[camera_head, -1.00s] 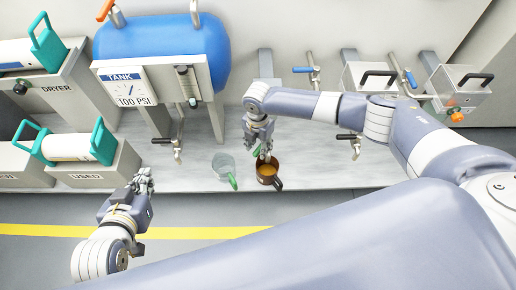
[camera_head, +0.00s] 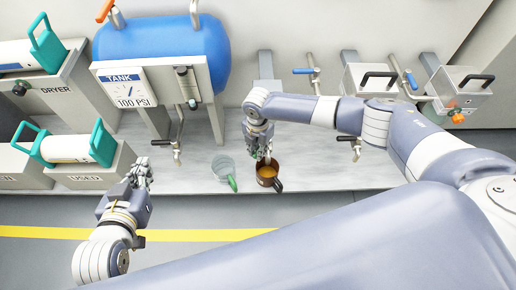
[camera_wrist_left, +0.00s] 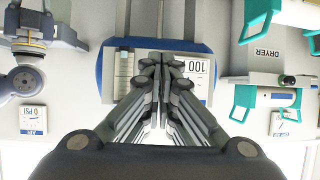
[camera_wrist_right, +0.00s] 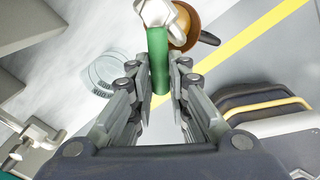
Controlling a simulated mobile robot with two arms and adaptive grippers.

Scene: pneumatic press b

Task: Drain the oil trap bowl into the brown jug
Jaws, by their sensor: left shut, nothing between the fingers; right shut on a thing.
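The brown jug (camera_head: 266,171) stands on the grey bench near its front edge, its handle toward the lower right. Its inside looks orange-brown. My right gripper (camera_head: 259,150) is just above and behind it, shut on a green handle (camera_wrist_right: 158,62). In the right wrist view a pale metal part (camera_wrist_right: 158,12) at the handle's far end overlaps the brown jug (camera_wrist_right: 186,28). The oil trap bowl cannot be made out; my right arm covers that area. My left gripper (camera_head: 142,172) is shut and empty, left of the jugs, in front of the bench.
A clear jug (camera_head: 222,163) with a green handle stands left of the brown jug. The blue tank (camera_head: 165,50) is behind it, with a tap (camera_head: 177,153) below. Another tap (camera_head: 350,140) is at right. The used-canister holder (camera_head: 90,178) is near my left gripper.

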